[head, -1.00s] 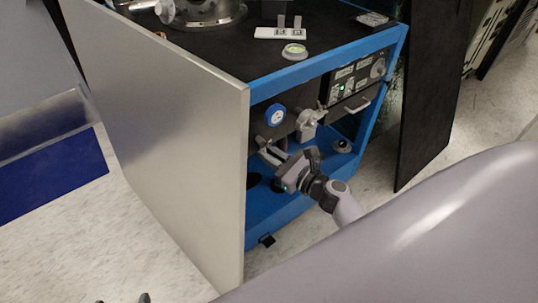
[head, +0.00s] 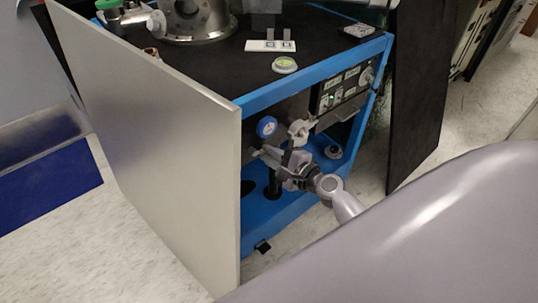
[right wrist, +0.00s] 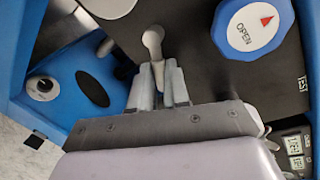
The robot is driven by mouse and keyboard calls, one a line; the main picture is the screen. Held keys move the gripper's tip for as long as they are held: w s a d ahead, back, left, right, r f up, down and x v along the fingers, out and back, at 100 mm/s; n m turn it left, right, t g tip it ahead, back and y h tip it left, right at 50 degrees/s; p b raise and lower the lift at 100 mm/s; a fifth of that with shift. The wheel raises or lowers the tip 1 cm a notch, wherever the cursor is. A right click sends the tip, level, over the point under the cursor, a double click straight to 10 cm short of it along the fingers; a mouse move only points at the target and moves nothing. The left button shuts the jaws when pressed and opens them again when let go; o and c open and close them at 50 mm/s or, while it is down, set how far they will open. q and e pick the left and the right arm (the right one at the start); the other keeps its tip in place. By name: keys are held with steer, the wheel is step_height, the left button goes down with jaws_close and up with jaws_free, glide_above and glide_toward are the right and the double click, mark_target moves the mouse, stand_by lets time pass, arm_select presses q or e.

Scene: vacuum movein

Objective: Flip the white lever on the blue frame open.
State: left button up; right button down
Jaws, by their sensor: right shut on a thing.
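The white lever (right wrist: 153,42) shows in the right wrist view as a pale stem with a rounded end. It stands between the two fingers of my right gripper (right wrist: 161,80), which is shut on it. In the head view my right gripper (head: 272,156) is inside the open front of the blue frame (head: 288,83), below the blue round knob (head: 267,127). The lever is too small and covered to make out there. The frame's blue wall also shows in the right wrist view (right wrist: 75,60). My left gripper is not in view.
The blue knob marked OPEN (right wrist: 252,27) is close beside the gripper. A grey-white fitting (head: 299,132) and an instrument panel (head: 345,88) are to the right. A large silver panel (head: 150,140) stands at the left. A black board (head: 420,90) is at the right.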

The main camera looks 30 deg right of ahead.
arm_select(q)
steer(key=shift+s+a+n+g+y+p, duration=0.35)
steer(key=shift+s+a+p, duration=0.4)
steer(key=shift+p, duration=0.7)
arm_select(e)
steer(key=shift+d+r+n+h, duration=0.1)
steer(key=shift+r+n+h, duration=0.35)
steer(key=shift+n, duration=0.8)
steer(key=shift+d+r+n+h, duration=0.1)
steer(key=shift+r+n+h, duration=0.35)
steer(key=shift+n, duration=0.8)
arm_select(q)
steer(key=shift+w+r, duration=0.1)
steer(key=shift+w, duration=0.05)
arm_select(e)
steer(key=c, duration=1.1)
jaws_free()
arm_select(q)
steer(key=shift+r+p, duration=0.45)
arm_select(e)
steer(key=a+v, duration=0.1)
steer(key=v, duration=0.6)
steer(key=shift+d, duration=0.45)
